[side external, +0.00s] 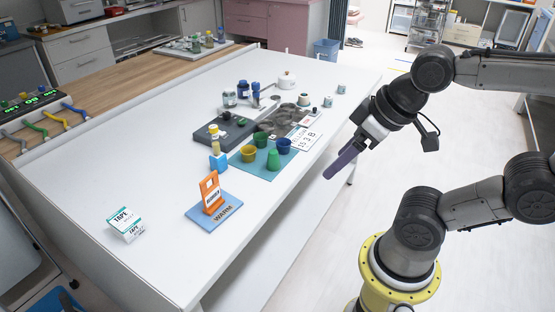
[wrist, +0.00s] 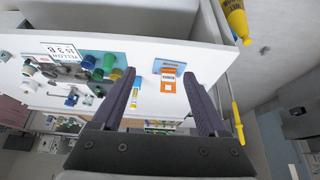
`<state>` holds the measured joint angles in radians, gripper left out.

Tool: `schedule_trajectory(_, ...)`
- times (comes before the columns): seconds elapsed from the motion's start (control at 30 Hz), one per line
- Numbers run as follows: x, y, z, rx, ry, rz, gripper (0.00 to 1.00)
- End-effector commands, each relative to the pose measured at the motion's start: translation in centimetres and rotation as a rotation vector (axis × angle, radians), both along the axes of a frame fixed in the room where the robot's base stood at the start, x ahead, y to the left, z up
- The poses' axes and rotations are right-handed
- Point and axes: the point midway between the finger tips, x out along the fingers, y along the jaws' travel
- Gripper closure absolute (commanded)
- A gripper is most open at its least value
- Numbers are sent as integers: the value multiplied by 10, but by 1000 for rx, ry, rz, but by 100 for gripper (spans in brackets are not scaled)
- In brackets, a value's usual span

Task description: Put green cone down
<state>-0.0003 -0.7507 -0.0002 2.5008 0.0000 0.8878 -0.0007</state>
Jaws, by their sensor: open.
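A green cone (side external: 273,159) stands upright on a teal mat (side external: 262,176) near the table's front edge. A yellow cup (side external: 248,154), a green cup (side external: 260,140) and a blue cup (side external: 284,146) stand close around it on the mat. My gripper (side external: 340,163) is off to the right of the mat, apart from the cone and beyond the table edge. In the wrist view my gripper (wrist: 158,73) has its two dark fingers wide apart, with nothing between them. The cone and green cup are small and hard to tell apart there.
An orange stand (side external: 211,194) sits on a blue "WARM" mat (side external: 214,212). A tape box (side external: 126,222) lies at the near left. A grey tray (side external: 222,130), a number card (side external: 304,138) and several jars are behind the cups.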

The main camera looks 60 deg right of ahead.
Motion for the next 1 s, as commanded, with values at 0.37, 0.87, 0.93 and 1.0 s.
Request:
schedule_trajectory(0.37, 113, -14, 92, -158, -538, 74, 23)
schedule_trajectory(0.87, 285, -48, 110, -364, -1040, 308, 23)
schedule_trajectory(0.93, 299, -57, 89, -354, -1083, 342, 23)
schedule_trajectory(1.0, 308, -69, 62, -330, -1119, 369, 23)
